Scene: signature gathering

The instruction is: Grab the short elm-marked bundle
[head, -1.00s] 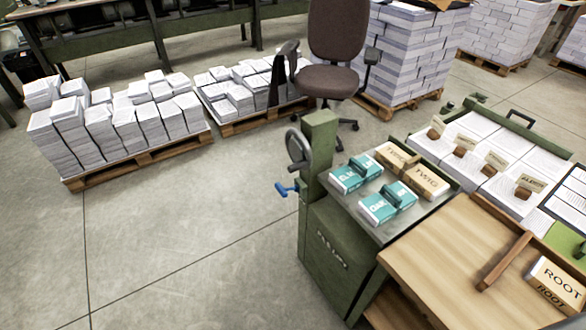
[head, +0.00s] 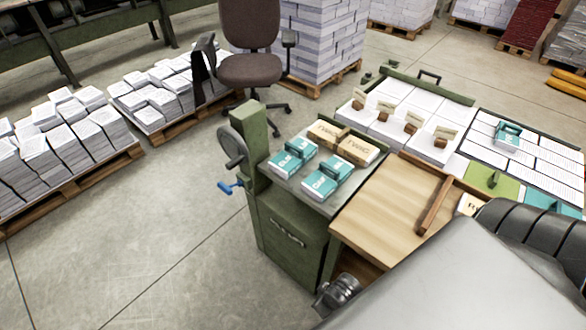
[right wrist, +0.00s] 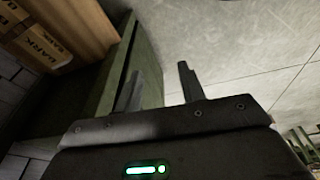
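Two teal-wrapped bundles lie on the grey metal top (head: 290,186) of a green machine in the head view. The farther teal bundle (head: 293,155) has white lettering that seems to begin with "EL"; a dark clip-like piece covers part of it. The nearer teal bundle (head: 327,180) has lettering too small to read surely. My right gripper (right wrist: 160,68) shows in the right wrist view, its two fingers apart with nothing between them, beside a green panel and above the floor. No bundle is within its fingers. My left gripper is not in view.
Tan bundles (head: 358,149) lie behind the teal ones. A wooden board with a raised bar (head: 436,205) is to the right, beside paper sheets and another teal bundle (head: 508,135). A green post (head: 250,135) stands at left. A "BARK" bundle (right wrist: 45,48) shows in the wrist view.

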